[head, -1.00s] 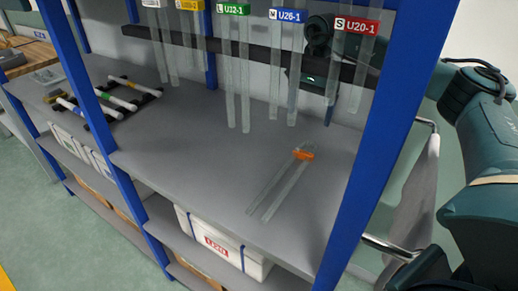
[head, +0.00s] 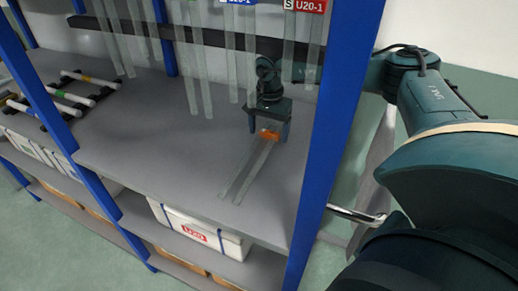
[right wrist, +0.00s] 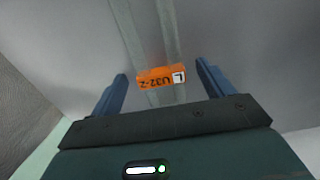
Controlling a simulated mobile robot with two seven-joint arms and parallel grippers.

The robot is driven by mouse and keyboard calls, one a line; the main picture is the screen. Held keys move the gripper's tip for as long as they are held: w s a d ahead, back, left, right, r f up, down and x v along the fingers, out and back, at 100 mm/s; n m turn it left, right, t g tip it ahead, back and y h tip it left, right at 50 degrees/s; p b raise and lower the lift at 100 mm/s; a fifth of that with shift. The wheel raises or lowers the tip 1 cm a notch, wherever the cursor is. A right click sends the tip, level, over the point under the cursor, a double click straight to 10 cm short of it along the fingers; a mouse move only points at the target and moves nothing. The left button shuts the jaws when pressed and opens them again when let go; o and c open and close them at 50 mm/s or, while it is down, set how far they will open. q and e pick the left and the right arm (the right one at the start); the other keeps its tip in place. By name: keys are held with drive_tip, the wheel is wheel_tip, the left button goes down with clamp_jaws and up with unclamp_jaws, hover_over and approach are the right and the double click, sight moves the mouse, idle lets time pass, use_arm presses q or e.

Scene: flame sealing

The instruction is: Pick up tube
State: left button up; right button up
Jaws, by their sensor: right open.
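A clear tube (head: 247,170) with an orange label (head: 270,135) lies flat on the grey shelf (head: 150,140). It is a pair of long see-through strips joined near the label. My right gripper (head: 270,128) is at the label end of the tube. In the right wrist view its blue fingers (right wrist: 161,82) are open, one on each side of the label, with gaps to both. My left gripper is not in view.
Several clear tubes hang from a dark bar (head: 215,38) above the shelf, close to my right arm. A blue upright post (head: 335,120) stands right of the tube. White rods (head: 70,95) lie on a rack at the left. A white box (head: 200,230) sits below.

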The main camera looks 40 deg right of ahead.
drive_tip(key=shift+f, duration=0.15)
drive_tip(key=c, duration=1.1)
